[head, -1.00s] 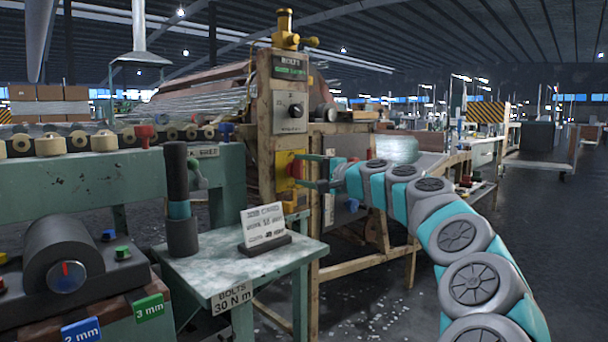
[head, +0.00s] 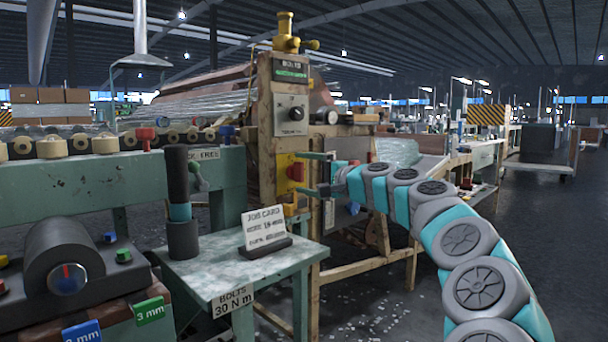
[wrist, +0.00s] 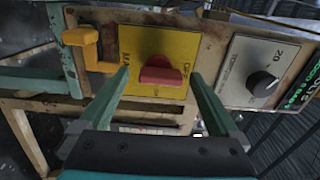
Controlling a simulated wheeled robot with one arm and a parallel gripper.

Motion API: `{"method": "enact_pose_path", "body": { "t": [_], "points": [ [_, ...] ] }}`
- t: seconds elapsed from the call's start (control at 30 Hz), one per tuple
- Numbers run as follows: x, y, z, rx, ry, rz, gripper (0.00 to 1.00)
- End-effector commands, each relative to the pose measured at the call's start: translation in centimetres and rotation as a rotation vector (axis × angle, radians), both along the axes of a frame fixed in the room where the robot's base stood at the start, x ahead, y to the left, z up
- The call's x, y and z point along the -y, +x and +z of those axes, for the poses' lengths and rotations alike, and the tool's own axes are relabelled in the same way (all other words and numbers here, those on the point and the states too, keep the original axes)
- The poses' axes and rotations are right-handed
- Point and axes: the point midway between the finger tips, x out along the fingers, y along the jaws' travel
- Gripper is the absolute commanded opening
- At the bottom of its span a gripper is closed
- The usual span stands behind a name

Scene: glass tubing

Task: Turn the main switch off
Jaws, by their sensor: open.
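The main switch is a red handle (wrist: 162,76) on a yellow plate (wrist: 150,45) fixed to the wooden post. In the wrist view the plate carries lettering on both sides of the handle, partly legible. The red handle also shows in the head view (head: 296,172), low on the post. My gripper (wrist: 160,80) is open, with one teal finger on each side of the handle in the wrist view. In the head view my gripper (head: 308,173) reaches the post from the right. I cannot tell whether the fingers touch the handle.
A grey plate with a black knob (head: 296,113) sits above the switch. A yellow lever (wrist: 82,40) projects beside the plate. A green table (head: 205,265) with a job card (head: 264,228) and a dark cylinder (head: 182,235) stands left of the post.

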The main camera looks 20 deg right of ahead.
Motion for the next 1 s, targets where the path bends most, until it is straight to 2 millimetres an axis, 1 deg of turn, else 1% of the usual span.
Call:
{"method": "enact_pose_path", "body": {
  "t": [0.17,0.3,0.5,0.67,1.0],
  "points": [
    [0.7,-1.9,0.2,0.002,0.001,-0.001,0.97],
    [1.5,-4.0,0.3,0.003,0.002,-0.002,0.97],
    [2.3,-6.3,0.1,0.001,0.0,-0.001,0.97],
    [2.5,-7.0,0.1,0.001,-0.001,0.0,0.97],
    [2.5,-7.0,0.0,0.001,-0.001,0.0,0.97]
  ]
}}
